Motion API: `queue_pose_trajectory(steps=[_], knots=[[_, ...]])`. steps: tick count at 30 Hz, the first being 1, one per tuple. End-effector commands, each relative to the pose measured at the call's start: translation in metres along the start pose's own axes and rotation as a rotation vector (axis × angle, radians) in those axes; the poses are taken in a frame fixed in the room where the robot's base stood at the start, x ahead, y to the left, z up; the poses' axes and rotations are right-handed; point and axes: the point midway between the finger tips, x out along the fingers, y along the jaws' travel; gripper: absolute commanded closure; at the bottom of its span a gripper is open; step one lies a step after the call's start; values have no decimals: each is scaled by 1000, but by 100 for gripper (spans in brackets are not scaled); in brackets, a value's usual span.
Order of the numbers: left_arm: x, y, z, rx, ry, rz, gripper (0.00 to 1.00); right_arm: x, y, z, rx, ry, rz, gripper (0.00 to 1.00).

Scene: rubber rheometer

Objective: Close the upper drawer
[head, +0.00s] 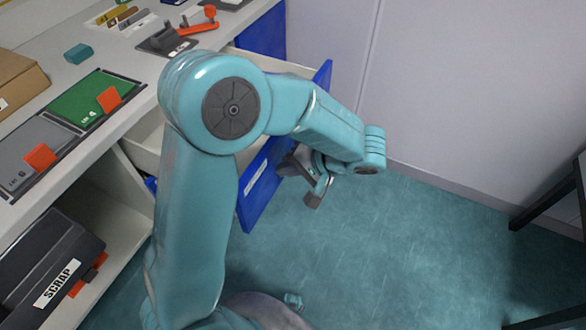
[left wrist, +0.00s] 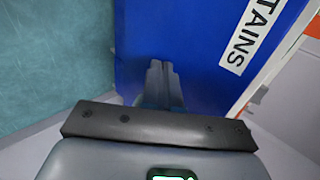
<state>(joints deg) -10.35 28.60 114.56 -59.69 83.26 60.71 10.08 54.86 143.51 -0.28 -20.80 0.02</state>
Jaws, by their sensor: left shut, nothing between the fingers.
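The upper drawer has a blue front (head: 262,192) with a white label and stands pulled out from the white bench; part of its pale inside shows behind my arm. My left arm crosses over the drawer and hides much of it. My left gripper (head: 312,190) is on the outer side of the blue front, low and close to it. In the left wrist view, the shut, empty fingers (left wrist: 162,82) point at the blue front (left wrist: 195,35), beside the label ending in "TAINS" (left wrist: 250,35). I cannot tell whether they touch it. My right gripper is not in view.
On the bench top (head: 125,58) are a green mat (head: 80,98), a grey mat (head: 28,150), orange markers and a teal block (head: 78,53). A dark SCRAP box (head: 45,262) sits on the shelf below.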

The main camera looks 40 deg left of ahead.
Motion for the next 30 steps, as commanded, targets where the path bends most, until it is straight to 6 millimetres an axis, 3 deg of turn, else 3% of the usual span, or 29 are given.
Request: queue_pose_trajectory(steps=[14,30], knots=[[10,-8,0,-3,-1,0,100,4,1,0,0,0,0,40],[79,-70,1,-5,-3,-1,100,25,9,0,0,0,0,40]])
